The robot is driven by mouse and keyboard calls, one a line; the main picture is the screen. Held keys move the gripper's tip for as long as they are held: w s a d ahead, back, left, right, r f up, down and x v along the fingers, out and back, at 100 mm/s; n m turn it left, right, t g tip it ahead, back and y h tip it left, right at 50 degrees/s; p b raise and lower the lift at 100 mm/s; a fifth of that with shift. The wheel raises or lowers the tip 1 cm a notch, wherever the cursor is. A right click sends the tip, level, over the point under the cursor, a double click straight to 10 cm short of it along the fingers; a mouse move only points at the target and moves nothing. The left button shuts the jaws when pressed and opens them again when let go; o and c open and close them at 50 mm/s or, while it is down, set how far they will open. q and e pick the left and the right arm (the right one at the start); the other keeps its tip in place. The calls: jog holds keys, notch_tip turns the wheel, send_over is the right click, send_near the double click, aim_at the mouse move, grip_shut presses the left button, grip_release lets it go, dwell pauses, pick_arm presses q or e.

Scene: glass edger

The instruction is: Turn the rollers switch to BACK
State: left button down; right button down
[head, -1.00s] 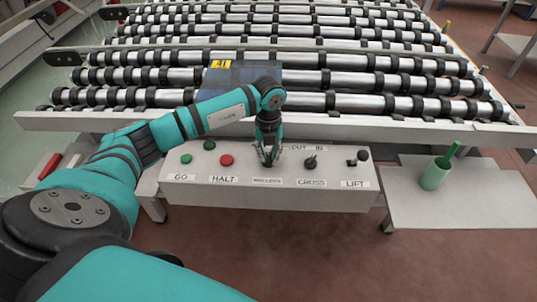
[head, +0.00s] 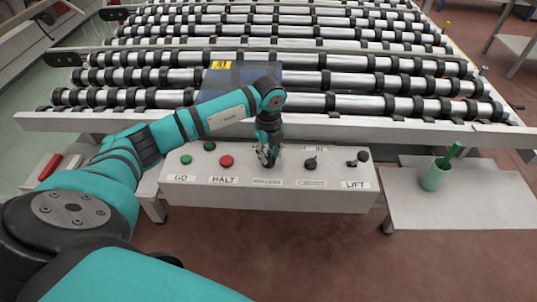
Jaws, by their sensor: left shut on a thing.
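My left gripper (head: 267,157) points down at the control panel (head: 230,192) from above. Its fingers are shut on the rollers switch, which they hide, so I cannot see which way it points. The rollers label (head: 267,182) is on the panel's front edge just below the fingers, too blurred to read clearly. My right gripper is not in view.
Left of the gripper are a green GO button (head: 186,160) and a red HALT button (head: 226,161). On the right are the black CROSS switch (head: 310,163) and the LIFT control (head: 361,157). Rollers (head: 370,104) lie behind; a green cup (head: 434,177) stands on the side table (head: 465,205).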

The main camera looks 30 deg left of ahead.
aim_at(268, 157)
pick_arm(q)
jog(key=shift+r, duration=0.1)
jog(key=c, duration=1.4)
grip_release()
jog(key=shift+o, duration=0.2)
notch_tip(268, 157, up, 12)
